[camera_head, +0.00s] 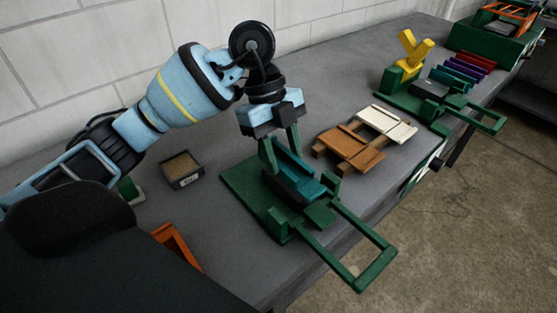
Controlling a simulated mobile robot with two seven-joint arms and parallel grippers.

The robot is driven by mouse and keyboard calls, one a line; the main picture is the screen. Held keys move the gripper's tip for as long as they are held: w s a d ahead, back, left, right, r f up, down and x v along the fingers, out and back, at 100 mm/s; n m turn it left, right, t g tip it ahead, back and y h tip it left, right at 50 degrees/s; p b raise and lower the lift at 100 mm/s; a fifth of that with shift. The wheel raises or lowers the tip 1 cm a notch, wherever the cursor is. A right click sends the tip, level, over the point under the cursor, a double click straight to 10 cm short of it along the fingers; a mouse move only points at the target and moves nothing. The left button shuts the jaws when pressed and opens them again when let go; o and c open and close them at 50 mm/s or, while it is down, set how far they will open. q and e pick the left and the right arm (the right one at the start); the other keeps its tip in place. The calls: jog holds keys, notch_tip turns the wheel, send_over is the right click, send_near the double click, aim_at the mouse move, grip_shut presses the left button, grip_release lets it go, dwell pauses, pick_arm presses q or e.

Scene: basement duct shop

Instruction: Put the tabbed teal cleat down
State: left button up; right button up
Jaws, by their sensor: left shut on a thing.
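The teal cleat (302,181) is a dark teal, long narrow piece in the middle of the camera_head view. It lies low in or just above a dark green fixture (241,189) with a flat base and a long open handle frame at its front right. I cannot tell whether the cleat touches the fixture. My left gripper (280,150) points down from above and is shut on the cleat, with its fingers at the cleat's far end. The fingers hide part of the cleat, and its tab cannot be made out. My right gripper is not in view.
Wooden and cream slatted pieces (351,148) lie right of the fixture. Beyond stand another green fixture with a yellow V-shaped piece (409,55) and several coloured strips (467,68). A small labelled box (182,170) and an orange piece (177,246) are at left. The bench's front edge is close.

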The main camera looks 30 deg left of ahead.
aim_at(279, 163)
pick_arm(q)
jog(key=shift+w+a, duration=0.1)
jog(key=shift+a, duration=0.1)
jog(key=shift+w+a+f, duration=0.1)
jog(key=shift+a+f, duration=0.1)
jog(key=shift+f, duration=0.7)
jog(key=shift+a+f, duration=0.2)
jog(key=shift+f, duration=0.7)
jog(key=o, duration=1.1)
jog(key=shift+f, duration=0.15)
jog(key=v, duration=1.2)
jog(key=shift+p, duration=0.35)
jog(key=shift+d, duration=0.1)
